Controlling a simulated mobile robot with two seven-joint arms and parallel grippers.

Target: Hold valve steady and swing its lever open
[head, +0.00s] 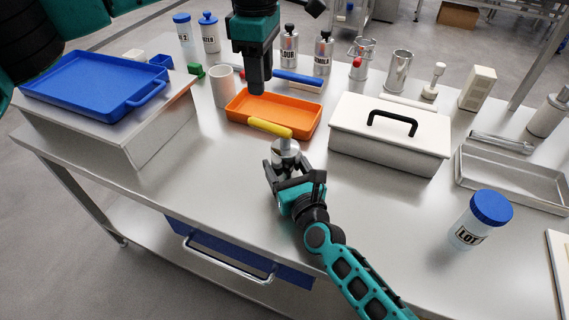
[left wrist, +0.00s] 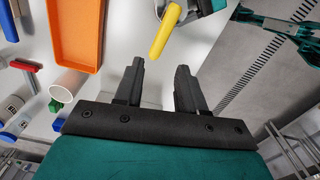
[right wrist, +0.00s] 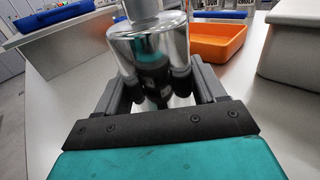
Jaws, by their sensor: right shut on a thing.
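The valve (head: 285,150) is a shiny metal body standing upright on the table, with a yellow lever (head: 270,127) across its top pointing to the upper left in the head view. My right gripper (head: 284,172) is shut around the valve body. In the right wrist view the metal body (right wrist: 150,45) sits between the two fingers. My left gripper (head: 258,88) hangs above and behind the lever, pointing down and apart from it. In the left wrist view its fingers (left wrist: 159,72) are spread and empty, and the lever (left wrist: 164,32) lies beyond their tips.
An orange tray (head: 238,115) lies just behind the valve. A white box with a black handle (head: 390,155) stands to the right, and a blue tray (head: 50,98) sits on a raised platform at left. A blue-lidded jar (head: 466,235) is at front right. The table's front left is clear.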

